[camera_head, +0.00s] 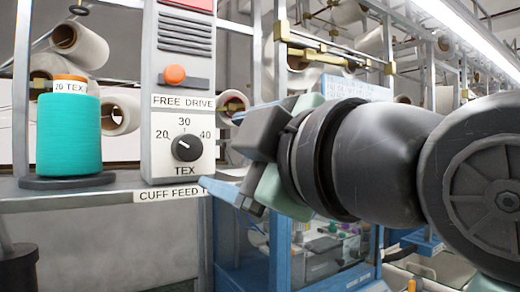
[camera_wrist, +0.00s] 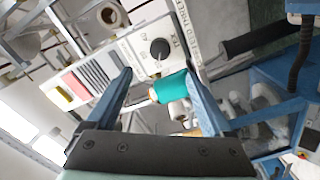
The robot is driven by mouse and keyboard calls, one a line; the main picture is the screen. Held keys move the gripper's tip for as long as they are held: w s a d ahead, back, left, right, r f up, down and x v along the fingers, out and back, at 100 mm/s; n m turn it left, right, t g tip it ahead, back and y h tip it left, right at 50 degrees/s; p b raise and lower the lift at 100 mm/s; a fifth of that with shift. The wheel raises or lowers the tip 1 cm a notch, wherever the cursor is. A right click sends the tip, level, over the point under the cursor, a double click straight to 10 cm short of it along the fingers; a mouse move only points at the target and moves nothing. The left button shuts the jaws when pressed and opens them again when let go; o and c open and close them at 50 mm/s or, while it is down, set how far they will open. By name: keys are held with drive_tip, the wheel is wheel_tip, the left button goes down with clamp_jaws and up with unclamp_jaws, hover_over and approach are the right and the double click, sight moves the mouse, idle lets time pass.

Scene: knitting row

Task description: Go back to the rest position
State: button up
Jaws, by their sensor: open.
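My gripper (camera_head: 228,180) is in front of the control panel, with its blue fingers pointing toward the machine. In the wrist view my gripper (camera_wrist: 158,85) shows both blue fingers spread apart with nothing held between them. The panel's black TEX knob (camera_head: 187,148), with marks 20, 30 and 40, stands just left of my gripper, apart from it. The knob also shows in the wrist view (camera_wrist: 159,48), beyond the fingers. A teal yarn cone (camera_head: 69,135) labelled 20 TEX stands upright on a dark round base on the shelf.
The grey shelf (camera_head: 100,190) runs below the panel, close to my fingers. An orange button (camera_head: 175,75) sits above the knob. A blue-framed cabinet (camera_head: 283,255) stands below my wrist. White yarn cones (camera_head: 80,45) and metal rails crowd the back.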

drive_tip(key=s+d+m+t+h, duration=0.4)
drive_tip(key=s+m+t+h, duration=0.4)
drive_tip(key=m, duration=1)
drive_tip(key=t+h, duration=0.2)
drive_tip(key=t, duration=0.2)
drive_tip(key=shift+s+r+m, duration=0.3)
drive_tip(key=shift+m, duration=0.1)
idle(0.5)
